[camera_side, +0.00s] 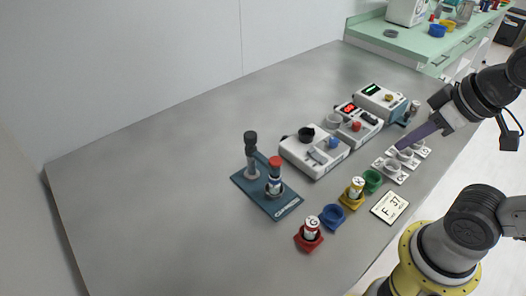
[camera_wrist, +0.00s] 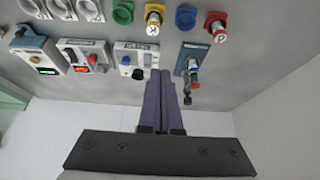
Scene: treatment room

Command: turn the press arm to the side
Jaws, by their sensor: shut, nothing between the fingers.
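The press stands on a teal base plate (camera_side: 284,210) left of the white devices in the side view. A grey post with a dark top (camera_side: 251,142) rises at its back. A vial with a red cap (camera_side: 274,163) stands upright on the plate beside the post. Which part is the press arm is hard to tell at this size. The press also shows in the wrist view (camera_wrist: 190,52), right of my fingertips. My gripper (camera_side: 399,147) has purple fingers, shut and empty, above the white cup rack and well right of the press. Its fingers also show in the wrist view (camera_wrist: 159,76).
White devices (camera_side: 314,152) stand between my gripper and the press. A white cup rack (camera_side: 393,173), green cup (camera_side: 372,181), yellow holder (camera_side: 353,195), blue cup (camera_side: 333,217), red holder (camera_side: 308,241) and label card (camera_side: 390,207) lie nearby. The table's left is clear.

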